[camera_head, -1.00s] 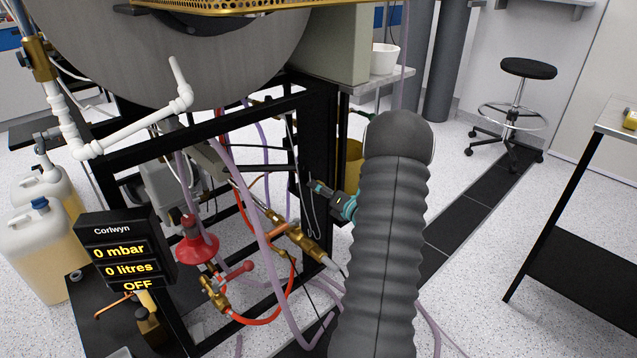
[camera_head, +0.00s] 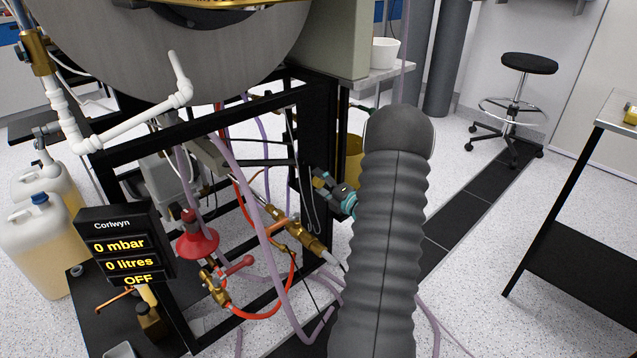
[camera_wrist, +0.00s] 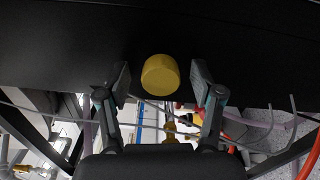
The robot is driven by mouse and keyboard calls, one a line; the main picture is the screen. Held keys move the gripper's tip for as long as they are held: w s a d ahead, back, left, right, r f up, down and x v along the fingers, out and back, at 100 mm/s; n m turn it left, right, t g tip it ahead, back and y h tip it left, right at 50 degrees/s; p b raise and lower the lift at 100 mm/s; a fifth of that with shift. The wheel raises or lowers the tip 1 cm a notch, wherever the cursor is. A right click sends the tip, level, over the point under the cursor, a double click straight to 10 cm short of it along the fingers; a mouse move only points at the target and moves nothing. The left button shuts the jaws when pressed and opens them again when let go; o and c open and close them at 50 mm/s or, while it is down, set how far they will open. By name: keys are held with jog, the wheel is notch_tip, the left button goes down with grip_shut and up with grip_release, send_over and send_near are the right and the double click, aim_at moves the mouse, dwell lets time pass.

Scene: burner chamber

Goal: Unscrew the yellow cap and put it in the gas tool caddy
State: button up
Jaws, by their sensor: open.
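The yellow cap (camera_wrist: 160,76) shows in the wrist view as a round knob against a black surface. It sits between the two fingertips of my open gripper (camera_wrist: 161,86), with a visible gap on each side. In the head view my gripper (camera_head: 322,184) is beside the black frame's right post, partly behind my own arm. The cap cannot be made out in that view. No container can be clearly identified as the gas tool caddy. A small yellow object (camera_head: 631,117) at the right edge is cut off.
The black frame (camera_head: 318,135) holds hoses and brass fittings (camera_head: 290,232) close to my gripper. A display box (camera_head: 120,245) reads 0 mbar, 0 litres, OFF. A side table (camera_head: 612,125) and a stool (camera_head: 528,65) stand right, with open floor between.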

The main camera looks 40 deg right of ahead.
jog(key=m, duration=0.6)
grip_shut()
dwell(0.3)
jog(key=n+b, duration=0.2)
jog(key=shift+f+n+b, duration=0.25)
jog(key=shift+n+b, duration=0.05)
jog(key=n+b, duration=0.3)
jog(key=n, duration=0.1)
jog(key=shift+b, duration=0.35)
jog(key=n+b, duration=0.3)
jog(key=n, duration=0.1)
jog(key=shift+b, duration=0.3)
jog(key=shift+r+n+b, duration=0.25)
jog(key=shift+n+b, duration=0.1)
jog(key=shift+n, duration=0.25)
